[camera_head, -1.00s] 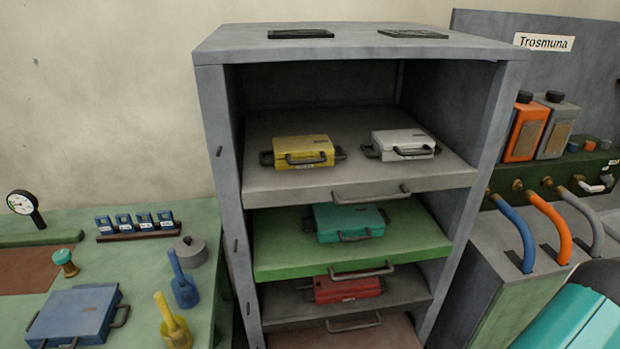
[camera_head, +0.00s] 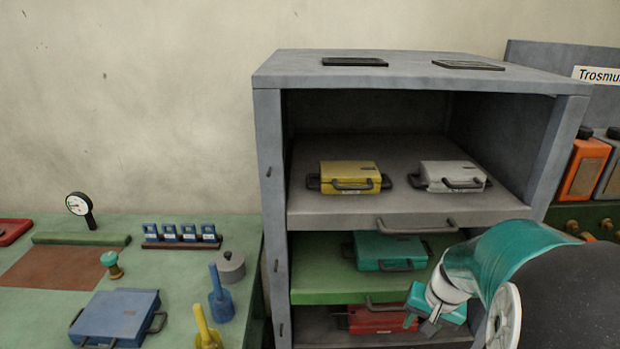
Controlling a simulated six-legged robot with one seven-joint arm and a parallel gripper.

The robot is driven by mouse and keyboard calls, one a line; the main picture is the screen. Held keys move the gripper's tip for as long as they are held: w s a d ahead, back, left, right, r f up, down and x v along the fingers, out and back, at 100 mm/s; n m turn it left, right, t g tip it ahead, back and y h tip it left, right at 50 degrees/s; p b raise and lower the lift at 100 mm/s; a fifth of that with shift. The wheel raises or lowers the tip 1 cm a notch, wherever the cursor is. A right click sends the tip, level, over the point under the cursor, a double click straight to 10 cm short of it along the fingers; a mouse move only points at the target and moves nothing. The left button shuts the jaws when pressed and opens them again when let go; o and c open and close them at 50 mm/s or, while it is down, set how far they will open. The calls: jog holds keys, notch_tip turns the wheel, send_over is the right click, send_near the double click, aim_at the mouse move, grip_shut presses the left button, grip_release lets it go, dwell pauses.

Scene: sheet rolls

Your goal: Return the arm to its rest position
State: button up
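My arm comes in from the lower right of the head view. My gripper (camera_head: 424,322) is at its end, in front of the lower part of the grey cabinet (camera_head: 268,180). It overlaps the red case (camera_head: 375,320) in the picture, and whether it touches anything there cannot be told. Its fingers are small and partly hidden, so their opening is unclear. I see nothing clearly held. My arm hides the right part of the lower shelves.
The cabinet holds a yellow case (camera_head: 350,173), a white case (camera_head: 452,173) and a teal case (camera_head: 390,247). Orange containers (camera_head: 584,168) stand at right.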

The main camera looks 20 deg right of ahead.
jog(key=s+a+r+n+t, duration=0.1)
jog(key=s+a+r+n, duration=0.2)
jog(key=a+r, duration=0.4)
jog(key=s+a+r+n+t, duration=0.2)
jog(key=a+r, duration=0.6)
jog(key=a, duration=0.7)
jog(key=s+n, duration=0.1)
jog(key=n, duration=0.1)
jog(key=shift+s+n+h, duration=0.15)
jog(key=shift+n+h, duration=0.25)
